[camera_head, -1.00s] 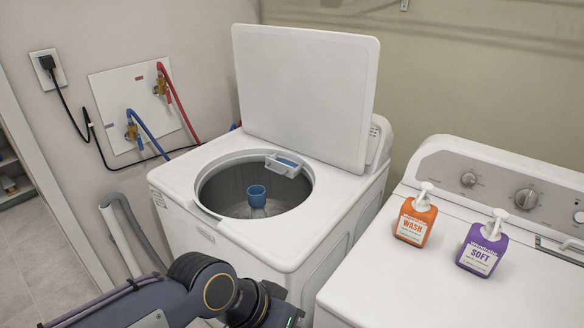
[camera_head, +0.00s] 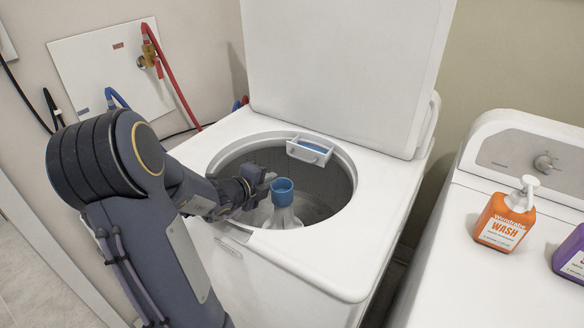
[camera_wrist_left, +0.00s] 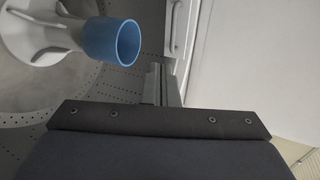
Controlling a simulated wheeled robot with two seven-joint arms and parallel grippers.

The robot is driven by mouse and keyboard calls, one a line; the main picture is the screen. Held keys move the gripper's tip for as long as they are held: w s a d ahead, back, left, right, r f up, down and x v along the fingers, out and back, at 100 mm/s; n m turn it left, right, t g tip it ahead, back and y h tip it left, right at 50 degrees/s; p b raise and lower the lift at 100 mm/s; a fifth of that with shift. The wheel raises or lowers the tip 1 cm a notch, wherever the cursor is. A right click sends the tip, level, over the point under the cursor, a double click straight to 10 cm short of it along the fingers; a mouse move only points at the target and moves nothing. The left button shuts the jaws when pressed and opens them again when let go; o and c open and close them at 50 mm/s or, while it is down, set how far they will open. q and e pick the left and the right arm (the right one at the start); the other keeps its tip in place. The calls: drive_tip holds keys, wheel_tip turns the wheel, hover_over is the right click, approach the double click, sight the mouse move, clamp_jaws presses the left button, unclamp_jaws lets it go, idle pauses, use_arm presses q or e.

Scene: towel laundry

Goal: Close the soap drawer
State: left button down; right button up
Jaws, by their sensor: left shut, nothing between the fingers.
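The soap drawer (camera_head: 309,153) sits at the back rim of the open washer's tub. It sticks out over the opening, with a white front handle and blue inside. Part of a white piece with a handle, likely the drawer, shows at the top of the left wrist view (camera_wrist_left: 177,28). My left gripper (camera_head: 266,183) is shut and empty, inside the tub opening, in front of and left of the drawer and apart from it in the head view. In the wrist view its fingers (camera_wrist_left: 160,75) point toward the drawer side. My right gripper is not in view.
The agitator with its blue cup (camera_head: 283,188) stands in the tub, close beside my left gripper. The washer lid (camera_head: 335,65) is up behind. An orange WASH bottle (camera_head: 504,220) and a purple bottle (camera_head: 572,254) stand on the machine at right.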

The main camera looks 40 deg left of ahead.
sight(310, 150)
use_arm(q)
drive_tip(key=shift+n, duration=0.4)
drive_tip(key=x, duration=0.9)
drive_tip(key=shift+w+a+f+b, duration=0.25)
drive_tip(key=shift+a+f+b, duration=0.1)
drive_tip(key=shift+f, duration=0.05)
drive_tip(key=shift+w+a+r+p, duration=0.15)
drive_tip(key=shift+w+r+p, duration=0.05)
drive_tip(key=shift+w, duration=0.85)
drive_tip(key=shift+w+a+r+p, duration=0.15)
drive_tip(key=shift+w+p, duration=0.05)
drive_tip(key=shift+w, duration=0.85)
